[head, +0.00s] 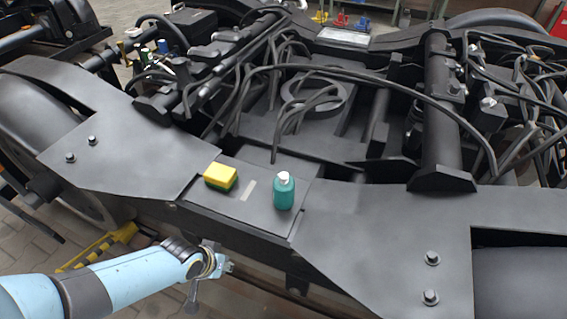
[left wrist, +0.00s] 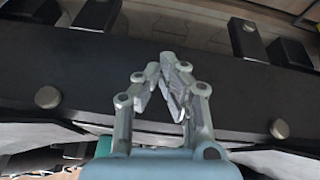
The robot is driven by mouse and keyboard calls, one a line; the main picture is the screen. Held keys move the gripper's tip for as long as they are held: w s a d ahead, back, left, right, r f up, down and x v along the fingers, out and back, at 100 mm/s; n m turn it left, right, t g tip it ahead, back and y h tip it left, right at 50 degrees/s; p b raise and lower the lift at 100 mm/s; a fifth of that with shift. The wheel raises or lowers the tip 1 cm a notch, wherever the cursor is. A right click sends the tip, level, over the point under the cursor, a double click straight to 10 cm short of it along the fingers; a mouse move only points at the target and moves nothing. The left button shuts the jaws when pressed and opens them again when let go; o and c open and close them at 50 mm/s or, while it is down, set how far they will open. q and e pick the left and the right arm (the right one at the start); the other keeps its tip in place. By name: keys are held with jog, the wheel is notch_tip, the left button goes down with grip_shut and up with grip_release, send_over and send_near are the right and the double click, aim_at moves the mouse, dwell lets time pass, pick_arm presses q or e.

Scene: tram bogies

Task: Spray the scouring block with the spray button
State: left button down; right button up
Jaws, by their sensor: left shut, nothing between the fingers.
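The scouring block (head: 221,174), yellow on top and green below, lies on the flat dark plate of the bogie frame in the head view. A teal bottle (head: 284,194) with a white top (head: 284,177) stands upright on the same plate, to the right of the block and apart from it. My left gripper (head: 228,266) is in front of and below the plate edge, touching neither thing. In the left wrist view the left gripper (left wrist: 172,72) has its fingertips together with nothing between them. My right gripper is not in view.
The dark bogie frame (head: 120,140) spreads to both sides, with raised bolts (head: 432,258) at the right. Black cables (head: 390,82) arch over the hollow behind the plate. A small pale strip (head: 249,190) lies between block and bottle. Yellow metalwork (head: 98,247) is on the floor at left.

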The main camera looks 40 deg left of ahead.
pick_arm(q)
jog(key=w+r+n+t+p, duration=0.2)
jog(key=w+r+p, duration=0.2)
jog(key=w+r, duration=1.05)
notch_tip(320, 180, up, 14)
jog(key=n+t+h+p, duration=0.1)
jog(key=n+t+p, duration=0.1)
jog(key=t+p, duration=0.1)
send_over(281, 173)
jog(key=shift+f, duration=0.1)
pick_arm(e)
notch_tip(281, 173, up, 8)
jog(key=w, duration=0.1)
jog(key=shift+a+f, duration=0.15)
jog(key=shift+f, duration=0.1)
pick_arm(q)
jog(key=shift+b, duration=0.3)
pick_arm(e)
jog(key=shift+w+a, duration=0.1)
pick_arm(q)
jog(key=shift+f, duration=0.15)
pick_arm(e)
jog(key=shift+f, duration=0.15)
